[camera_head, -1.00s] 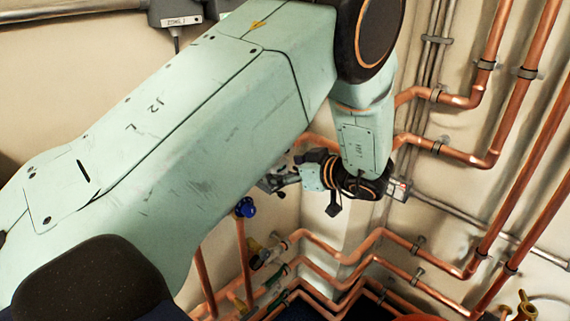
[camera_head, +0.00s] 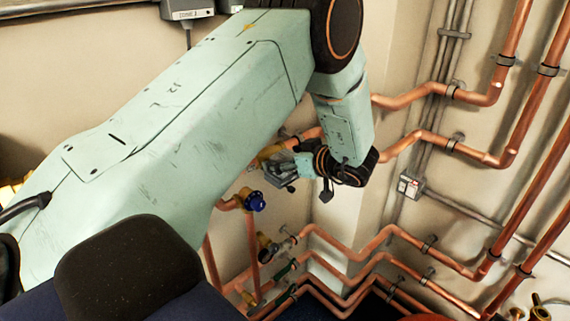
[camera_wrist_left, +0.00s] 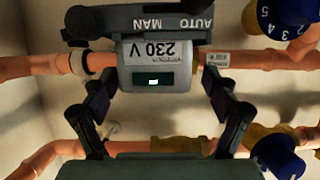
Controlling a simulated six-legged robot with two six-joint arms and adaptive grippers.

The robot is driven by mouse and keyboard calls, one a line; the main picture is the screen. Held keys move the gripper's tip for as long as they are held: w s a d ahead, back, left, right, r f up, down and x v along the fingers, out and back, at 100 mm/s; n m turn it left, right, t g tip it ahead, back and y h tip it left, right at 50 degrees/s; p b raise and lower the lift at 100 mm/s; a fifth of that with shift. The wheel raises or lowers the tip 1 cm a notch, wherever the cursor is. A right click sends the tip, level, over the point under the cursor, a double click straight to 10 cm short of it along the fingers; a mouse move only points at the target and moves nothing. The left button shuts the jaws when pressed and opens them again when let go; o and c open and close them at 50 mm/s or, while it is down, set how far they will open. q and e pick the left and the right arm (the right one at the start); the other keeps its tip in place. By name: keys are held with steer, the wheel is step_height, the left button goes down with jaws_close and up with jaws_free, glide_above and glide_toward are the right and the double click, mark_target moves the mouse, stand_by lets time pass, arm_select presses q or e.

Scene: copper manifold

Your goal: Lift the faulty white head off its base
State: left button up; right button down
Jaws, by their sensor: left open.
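My left gripper (camera_wrist_left: 158,98) is open, with one finger on each side of the box's lower part. I cannot tell whether the fingers touch it. My right gripper is not in view.
Blue knobs stand right of the box, one at the upper right (camera_wrist_left: 287,10) and one at the lower right (camera_wrist_left: 278,155). A blue-capped valve (camera_head: 252,201) sits below my left gripper. Copper pipes (camera_head: 420,140) line the right wall. A small wall box (camera_head: 410,186) is right of my wrist.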

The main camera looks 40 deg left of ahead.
mark_target(283, 155)
arm_select(q)
steer(key=shift+a+f, duration=0.1)
steer(key=shift+a, duration=0.25)
steer(key=shift+c, duration=0.4)
steer(key=shift+d, duration=0.25)
steer(key=c, duration=0.6)
steer(key=shift+a, duration=0.15)
steer(key=c, duration=0.8)
steer(key=shift+c, duration=0.2)
step_height(283, 155, up, 9)
steer(key=shift+r+p, duration=0.1)
steer(key=shift+p, duration=0.25)
steer(key=shift+r, duration=0.4)
